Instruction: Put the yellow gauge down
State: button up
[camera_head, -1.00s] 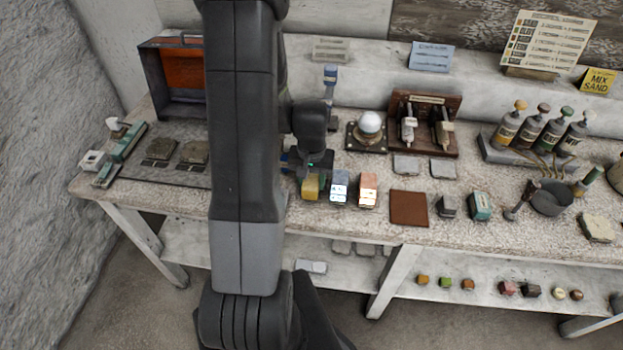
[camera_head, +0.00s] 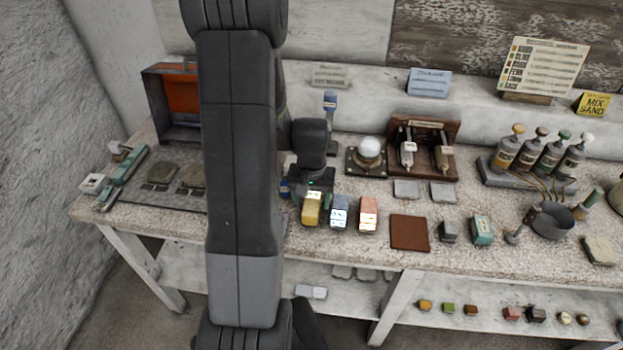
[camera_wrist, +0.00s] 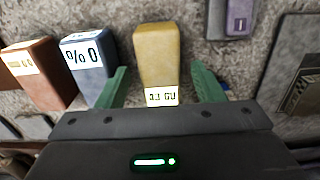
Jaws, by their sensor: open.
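The yellow gauge (camera_head: 311,209) is a small yellow block with a white label, standing on the bench at the left end of a row beside a blue block (camera_head: 339,211) and a pinkish-brown block (camera_head: 368,213). In the wrist view the yellow gauge (camera_wrist: 158,58) lies between the two green fingers of my gripper (camera_wrist: 160,88). The fingers stand apart, with a visible gap on each side of the gauge. In the head view my gripper (camera_head: 312,186) is just behind the yellow gauge, partly hidden by my arm.
The blue block (camera_wrist: 88,66) is close to the left finger in the wrist view. A brown square pad (camera_head: 409,233) lies right of the row. A white dome on a base (camera_head: 369,150) and a wooden rack (camera_head: 424,130) stand behind. The bench front edge is near.

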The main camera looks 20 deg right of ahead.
aim_at(312, 203)
notch_tip(312, 203, up, 10)
jog(key=shift+f, duration=0.2)
jog(key=shift+f, duration=0.15)
notch_tip(312, 203, down, 12)
jog(key=shift+r, duration=1)
dwell(0.3)
